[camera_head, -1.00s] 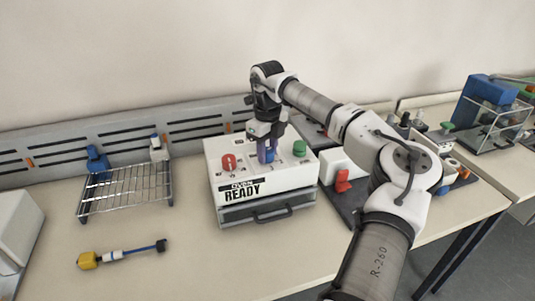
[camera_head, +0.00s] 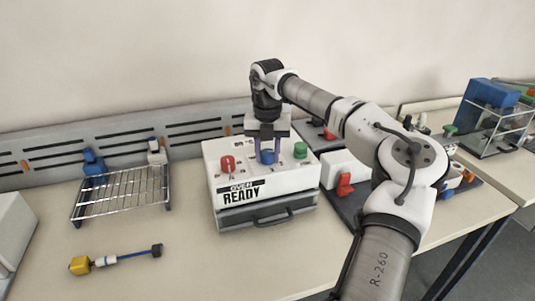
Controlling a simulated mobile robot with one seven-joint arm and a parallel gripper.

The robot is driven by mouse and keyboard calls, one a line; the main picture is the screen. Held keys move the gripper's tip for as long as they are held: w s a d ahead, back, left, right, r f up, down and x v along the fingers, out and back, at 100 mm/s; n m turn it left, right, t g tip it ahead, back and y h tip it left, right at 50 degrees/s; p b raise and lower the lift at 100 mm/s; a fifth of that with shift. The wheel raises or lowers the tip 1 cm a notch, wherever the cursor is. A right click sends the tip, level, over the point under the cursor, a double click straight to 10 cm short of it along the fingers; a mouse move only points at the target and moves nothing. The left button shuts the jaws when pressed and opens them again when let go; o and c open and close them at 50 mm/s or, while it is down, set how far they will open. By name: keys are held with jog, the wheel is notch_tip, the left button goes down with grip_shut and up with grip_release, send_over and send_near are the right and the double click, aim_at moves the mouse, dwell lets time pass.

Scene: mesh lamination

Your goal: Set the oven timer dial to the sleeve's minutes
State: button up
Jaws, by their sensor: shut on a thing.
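The white oven (camera_head: 290,183), labelled "OVEN READY", stands mid-table with a red (camera_head: 227,164), a blue (camera_head: 267,157) and a green knob (camera_head: 300,150) on its sloped top. My gripper (camera_head: 267,152) points down over the middle, with its fingers on either side of the blue knob, shut on it. Marks around the knobs are too small to read. A rod with a yellow end (camera_head: 80,265), a white sleeve-like band (camera_head: 105,260), a blue shaft (camera_head: 132,254) and a dark tip lies on the table at front left. I cannot read any number on the band.
A wire rack (camera_head: 122,191) with blue and white pieces at its back stands left of the oven. A dark tray with a red clamp-like part (camera_head: 344,184) is close on its right.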

aim_at(268, 152)
jog(key=shift+m, duration=0.8)
jog(key=o, duration=1)
jog(key=shift+c, duration=0.2)
notch_tip(268, 152, up, 14)
jog(key=b, duration=0.1)
jog(key=shift+b, duration=0.35)
jog(key=shift+f, duration=0.1)
